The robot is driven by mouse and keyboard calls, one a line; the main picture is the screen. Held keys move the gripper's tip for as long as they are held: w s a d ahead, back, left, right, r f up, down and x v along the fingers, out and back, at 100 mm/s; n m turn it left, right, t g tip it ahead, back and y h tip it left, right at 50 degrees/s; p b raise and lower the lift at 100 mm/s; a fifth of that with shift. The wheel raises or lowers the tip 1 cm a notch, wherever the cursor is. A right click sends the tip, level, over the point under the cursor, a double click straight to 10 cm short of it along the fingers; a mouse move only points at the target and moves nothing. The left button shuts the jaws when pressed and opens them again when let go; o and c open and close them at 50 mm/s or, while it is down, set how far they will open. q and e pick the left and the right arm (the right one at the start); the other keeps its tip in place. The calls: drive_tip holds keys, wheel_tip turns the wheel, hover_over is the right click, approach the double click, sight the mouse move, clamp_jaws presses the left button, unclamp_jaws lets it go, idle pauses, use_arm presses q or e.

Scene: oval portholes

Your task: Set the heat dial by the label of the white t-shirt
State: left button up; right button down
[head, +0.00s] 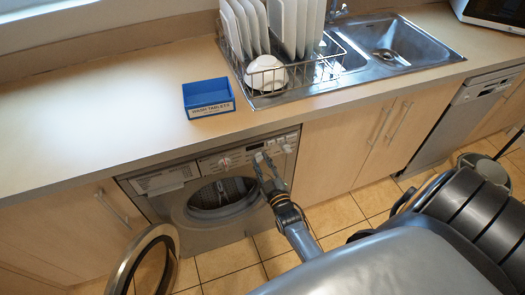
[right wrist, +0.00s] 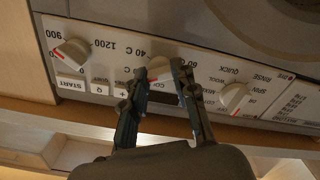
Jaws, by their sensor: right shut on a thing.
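The heat dial (right wrist: 159,66) is a white knob on the washing machine's control panel, with 40 C and 60 C printed around it; the print is upside down in the right wrist view. My right gripper (right wrist: 160,74) has a finger on each side of this dial and is shut on it. In the head view the same gripper (head: 264,157) reaches the panel of the washing machine (head: 185,200). The fingers partly hide the dial's scale, so its exact setting is unclear. The white t-shirt and its label are not in view. My left gripper is not in view.
A dial marked 900 and 1200 (right wrist: 72,52) and a program dial (right wrist: 235,97) flank the heat dial. The round door (head: 147,262) stands open. A blue wash tablets box (head: 209,98), dish rack (head: 262,78) and sink (head: 395,50) are on the counter.

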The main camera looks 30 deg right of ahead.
drive_tip(key=c, duration=1)
unclamp_jaws()
drive_tip(key=shift+c, duration=0.2)
drive_tip(key=shift+s, duration=0.2)
drive_tip(key=v, duration=1.1)
drive_tip(key=shift+s, duration=0.3)
drive_tip(key=shift+a+f, duration=0.1)
